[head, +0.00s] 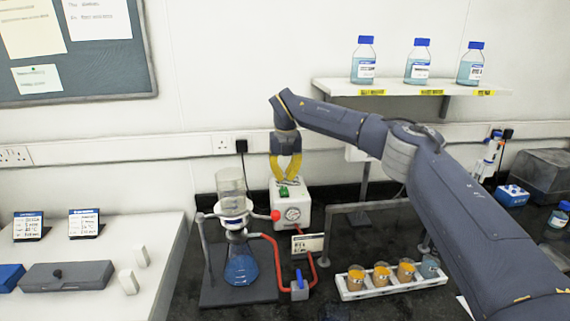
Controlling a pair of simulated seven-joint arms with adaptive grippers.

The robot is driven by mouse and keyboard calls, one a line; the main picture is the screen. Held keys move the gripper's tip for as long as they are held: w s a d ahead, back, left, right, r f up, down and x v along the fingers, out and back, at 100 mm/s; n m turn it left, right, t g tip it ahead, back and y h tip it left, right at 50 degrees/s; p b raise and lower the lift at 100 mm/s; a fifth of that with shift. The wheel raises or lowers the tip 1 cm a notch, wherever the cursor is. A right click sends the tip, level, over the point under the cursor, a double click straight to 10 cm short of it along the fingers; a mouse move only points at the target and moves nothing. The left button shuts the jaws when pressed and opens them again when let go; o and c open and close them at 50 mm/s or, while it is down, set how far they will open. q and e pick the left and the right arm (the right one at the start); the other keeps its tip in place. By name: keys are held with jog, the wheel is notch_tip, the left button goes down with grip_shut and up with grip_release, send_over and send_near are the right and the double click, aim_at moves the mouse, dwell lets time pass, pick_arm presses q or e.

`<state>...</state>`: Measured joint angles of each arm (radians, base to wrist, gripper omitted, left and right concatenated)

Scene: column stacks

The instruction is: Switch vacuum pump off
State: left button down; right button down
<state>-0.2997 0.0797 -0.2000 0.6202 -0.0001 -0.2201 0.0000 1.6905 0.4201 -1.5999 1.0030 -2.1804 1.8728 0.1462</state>
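The vacuum pump (291,213) is a white box with a round gauge on its front, standing on the dark bench against the back wall. A small green switch (284,191) shows on its top; whether it is on or off is too small to tell. My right gripper (285,179) points down just above the switch. Its yellow fingers bend inward and their tips come together, with nothing seen between them. I cannot tell whether the tips touch the switch. My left gripper is not in view.
A filter flask (241,264) with a funnel stands left of the pump, joined by red tubing (276,262) with a blue valve (299,289). A white rack (392,287) of small beakers stands right, beneath my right arm. A shelf (410,87) with bottles is above.

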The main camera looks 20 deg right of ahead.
aim_at(285, 191)
jog(key=shift+w+d+f, duration=0.1)
jog(key=shift+w+f, duration=0.1)
jog(key=shift+f, duration=1.2)
jog(key=shift+w+f, duration=0.15)
jog(key=shift+f, duration=1.25)
jog(key=shift+d, duration=0.1)
